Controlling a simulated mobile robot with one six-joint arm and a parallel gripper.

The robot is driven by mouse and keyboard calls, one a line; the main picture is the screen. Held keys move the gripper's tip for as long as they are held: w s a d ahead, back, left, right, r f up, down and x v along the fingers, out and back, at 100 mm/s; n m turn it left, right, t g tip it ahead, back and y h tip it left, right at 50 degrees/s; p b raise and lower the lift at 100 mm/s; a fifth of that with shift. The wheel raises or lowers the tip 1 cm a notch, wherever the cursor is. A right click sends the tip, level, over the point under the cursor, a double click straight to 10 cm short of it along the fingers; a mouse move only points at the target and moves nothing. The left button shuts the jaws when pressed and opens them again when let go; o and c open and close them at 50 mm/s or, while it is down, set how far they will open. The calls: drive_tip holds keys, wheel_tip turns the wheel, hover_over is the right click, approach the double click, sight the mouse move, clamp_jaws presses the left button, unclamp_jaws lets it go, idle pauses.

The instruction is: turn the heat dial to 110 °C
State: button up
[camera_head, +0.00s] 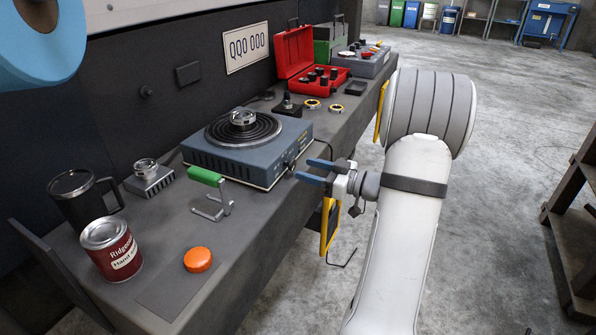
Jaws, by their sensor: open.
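The heat dial (290,163) is a small dark knob on the front face of a blue-grey hot plate (222,160). Its pointer and scale are too small to read. The hot plate has a black coil top with a small metal ring-shaped part (242,118) on it. My gripper (304,170) has two blue fingers, open and empty. It is just to the right of the dial, with the fingers pointing left toward it. Whether the fingertips touch the dial, I cannot tell.
A green-handled tool (208,178) stands in front of the hot plate. A red can (111,248), black mug (82,200) and orange cap (198,259) are nearer on the bench. An open red toolbox (296,60) is behind.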

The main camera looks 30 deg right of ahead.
sight(294, 166)
drive_tip(key=shift+x, duration=1.9)
drive_tip(key=c, duration=1)
drive_tip(key=shift+o, duration=0.2)
drive_tip(key=shift+f+b, duration=0.1)
drive_tip(key=shift+b, duration=0.3)
